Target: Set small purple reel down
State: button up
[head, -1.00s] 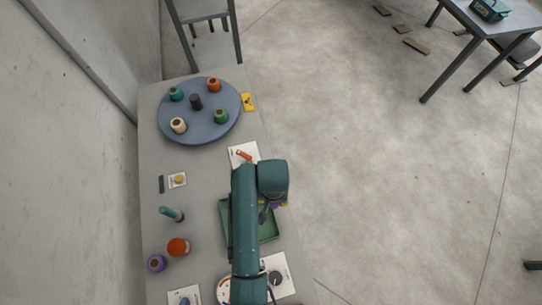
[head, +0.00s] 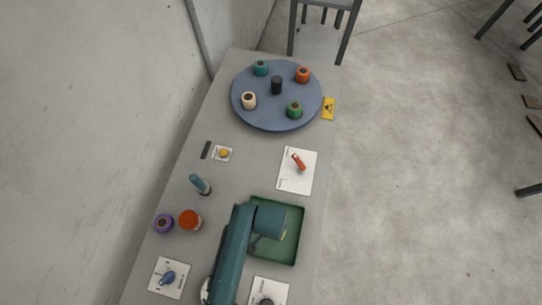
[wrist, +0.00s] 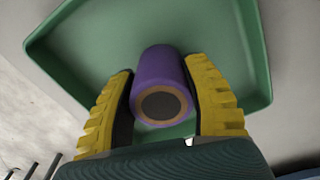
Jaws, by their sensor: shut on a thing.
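The small purple reel (wrist: 160,80) sits between the two yellow fingers of my gripper (wrist: 163,70) in the wrist view. My gripper is shut on it, one finger on each side. The reel's round end, with a tan ring and dark centre, faces the camera. Behind the reel is the green tray (wrist: 95,42); I cannot tell whether the reel touches its floor.
A blue turntable (head: 277,121) with several reels is at the far end. A lever card (head: 297,182) lies beyond the tray, a knob card (head: 168,278) at front left.

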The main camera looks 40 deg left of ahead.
jog(key=shift+w, duration=0.1)
jog(key=o, duration=1.1)
jog(key=shift+f, duration=0.1)
notch_tip(320, 180, up, 12)
jog(key=p, duration=0.3)
